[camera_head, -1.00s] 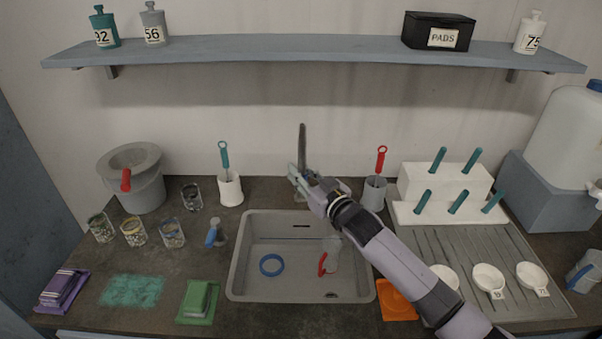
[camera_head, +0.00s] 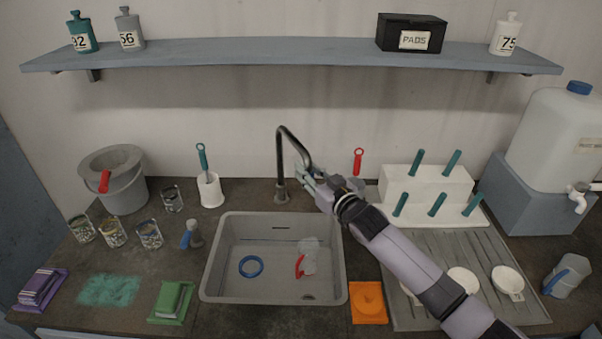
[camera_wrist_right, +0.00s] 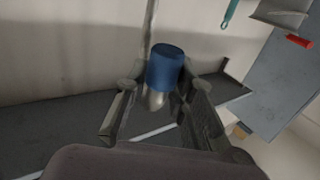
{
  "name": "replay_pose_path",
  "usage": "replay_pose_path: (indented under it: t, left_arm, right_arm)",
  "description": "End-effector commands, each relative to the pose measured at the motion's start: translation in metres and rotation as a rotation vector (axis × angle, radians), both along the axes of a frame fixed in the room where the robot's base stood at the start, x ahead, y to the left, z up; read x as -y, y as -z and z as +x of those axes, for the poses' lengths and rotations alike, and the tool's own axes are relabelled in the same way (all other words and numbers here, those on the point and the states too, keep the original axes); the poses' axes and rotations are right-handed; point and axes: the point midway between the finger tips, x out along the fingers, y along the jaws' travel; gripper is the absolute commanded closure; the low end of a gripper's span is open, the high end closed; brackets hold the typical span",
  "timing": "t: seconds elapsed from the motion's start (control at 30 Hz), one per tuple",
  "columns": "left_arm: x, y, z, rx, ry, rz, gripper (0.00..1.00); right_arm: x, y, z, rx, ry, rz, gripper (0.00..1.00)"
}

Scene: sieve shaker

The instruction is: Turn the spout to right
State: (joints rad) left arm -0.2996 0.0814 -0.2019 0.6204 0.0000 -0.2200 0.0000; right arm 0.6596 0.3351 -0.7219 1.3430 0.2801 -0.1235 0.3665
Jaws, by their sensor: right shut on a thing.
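The grey tap spout (camera_head: 281,155) rises behind the sink (camera_head: 213,262) and arches over, its free end reaching to the right. My right gripper (camera_head: 308,174) is at that lower free end, right of the tap's base, and is shut on the spout. In the right wrist view, a blue cylindrical nozzle (camera_wrist_right: 166,66) with a pale tip sits between the fingers of my right gripper (camera_wrist_right: 158,108), and the thin spout pipe (camera_wrist_right: 150,25) runs upward behind it. My left gripper is not in view.
A holder with a red-handled brush (camera_head: 358,160) is partly hidden behind my right arm. The white rack with teal pegs (camera_head: 430,185) stands farther right. A blue ring (camera_head: 251,275) lies in the sink.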

Motion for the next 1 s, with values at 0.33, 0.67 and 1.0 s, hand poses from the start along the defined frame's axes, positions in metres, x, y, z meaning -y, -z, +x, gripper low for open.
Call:
replay_pose_path:
  t: [0.33,0.67,1.0]
  left_arm:
    - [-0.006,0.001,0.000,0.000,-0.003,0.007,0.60]
    - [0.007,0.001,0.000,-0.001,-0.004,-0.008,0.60]
    - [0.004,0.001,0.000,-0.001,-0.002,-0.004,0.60]
  right_arm:
    - [0.013,-0.002,0.007,0.006,0.004,-0.004,1.00]
    - [0.014,-0.003,0.007,0.007,0.006,-0.004,0.76]
    - [0.012,-0.002,0.006,0.004,0.003,-0.001,0.56]
